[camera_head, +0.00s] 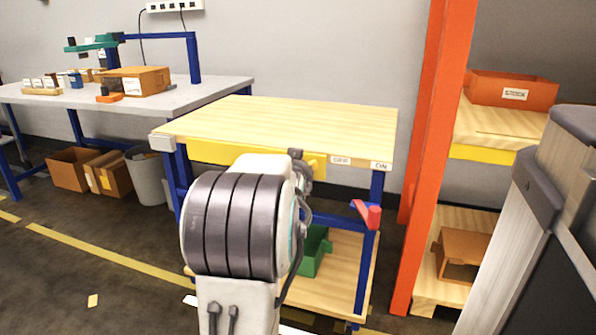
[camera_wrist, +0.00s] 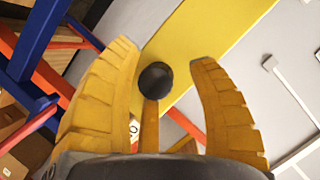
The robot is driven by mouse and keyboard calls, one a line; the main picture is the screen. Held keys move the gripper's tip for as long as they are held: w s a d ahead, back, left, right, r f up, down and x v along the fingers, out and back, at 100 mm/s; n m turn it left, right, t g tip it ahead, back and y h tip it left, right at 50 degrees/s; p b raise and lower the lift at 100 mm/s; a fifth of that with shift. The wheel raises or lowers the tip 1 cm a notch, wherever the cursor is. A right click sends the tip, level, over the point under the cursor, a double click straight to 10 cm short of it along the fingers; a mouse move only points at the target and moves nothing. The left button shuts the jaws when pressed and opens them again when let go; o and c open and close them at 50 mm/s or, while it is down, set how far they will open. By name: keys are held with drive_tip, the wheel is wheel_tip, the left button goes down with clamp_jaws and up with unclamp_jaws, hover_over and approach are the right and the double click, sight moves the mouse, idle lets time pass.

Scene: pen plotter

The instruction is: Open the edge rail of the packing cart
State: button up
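The packing cart (camera_head: 290,122) has a pale wooden top on blue legs. Its yellow edge rail (camera_head: 215,154) runs along the front just under the top; my arm hides its middle. The yellow rail also fills the upper middle of the wrist view (camera_wrist: 215,40). A round black knob (camera_wrist: 155,80) shows in front of it, between the fingers in the picture, above a narrow yellow stem. My gripper (camera_wrist: 165,50) is open, with its two ribbed orange fingers spread on either side of the knob. I cannot tell whether either finger touches it. My arm hides the gripper in the head view.
A red-ended lever (camera_head: 367,214) sticks out at the cart's right leg. A green bin (camera_head: 315,252) stands on the lower shelf. An orange upright (camera_head: 436,150) and a rack are close on the right. A grey workbench (camera_head: 190,95) stands back left. Open floor lies front left.

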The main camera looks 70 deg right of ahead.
drive_tip(key=shift+s+a, duration=0.1)
drive_tip(key=shift+s, duration=0.05)
drive_tip(key=v, duration=1.1)
drive_tip(key=shift+a+r, duration=0.2)
drive_tip(key=shift+a, duration=0.15)
idle(0.7)
